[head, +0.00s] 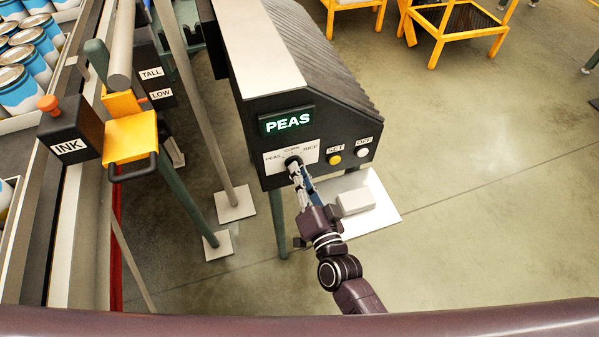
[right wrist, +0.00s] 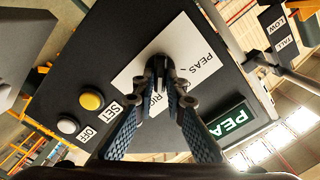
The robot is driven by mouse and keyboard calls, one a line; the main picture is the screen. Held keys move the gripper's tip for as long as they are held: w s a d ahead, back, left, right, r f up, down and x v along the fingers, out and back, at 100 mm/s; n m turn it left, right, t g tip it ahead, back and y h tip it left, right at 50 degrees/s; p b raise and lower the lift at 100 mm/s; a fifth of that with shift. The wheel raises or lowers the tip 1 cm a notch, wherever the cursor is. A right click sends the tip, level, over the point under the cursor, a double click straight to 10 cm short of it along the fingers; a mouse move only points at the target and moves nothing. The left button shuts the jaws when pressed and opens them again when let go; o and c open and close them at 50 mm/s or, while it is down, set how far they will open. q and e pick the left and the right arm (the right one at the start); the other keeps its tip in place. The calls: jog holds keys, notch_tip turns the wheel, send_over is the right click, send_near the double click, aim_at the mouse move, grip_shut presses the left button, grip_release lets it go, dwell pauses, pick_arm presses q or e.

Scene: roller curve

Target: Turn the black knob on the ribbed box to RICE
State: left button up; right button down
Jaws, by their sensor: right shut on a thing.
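The ribbed box (head: 258,100) stands at the centre of the head view. Its green display (head: 287,121) reads PEAS. Below it a white label (head: 274,161) shows PEAS, CORN and RICE around the black knob (head: 292,163). My right gripper (head: 297,176) is shut on the knob, and its fingers hide most of it. In the right wrist view the fingertips (right wrist: 160,72) close around the knob in front of the label, partly covering the word RICE. The knob's pointer direction cannot be made out. My left gripper is not in view.
A yellow SET button (head: 335,159) and a white OFF button (head: 362,152) sit right of the knob. An INK box (head: 70,131) and yellow bracket (head: 131,137) stand left, beside a conveyor with several cans (head: 18,88). Open floor lies right.

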jog(key=c, duration=2)
grip_release()
jog(key=shift+o, duration=0.2)
jog(key=v, duration=1.2)
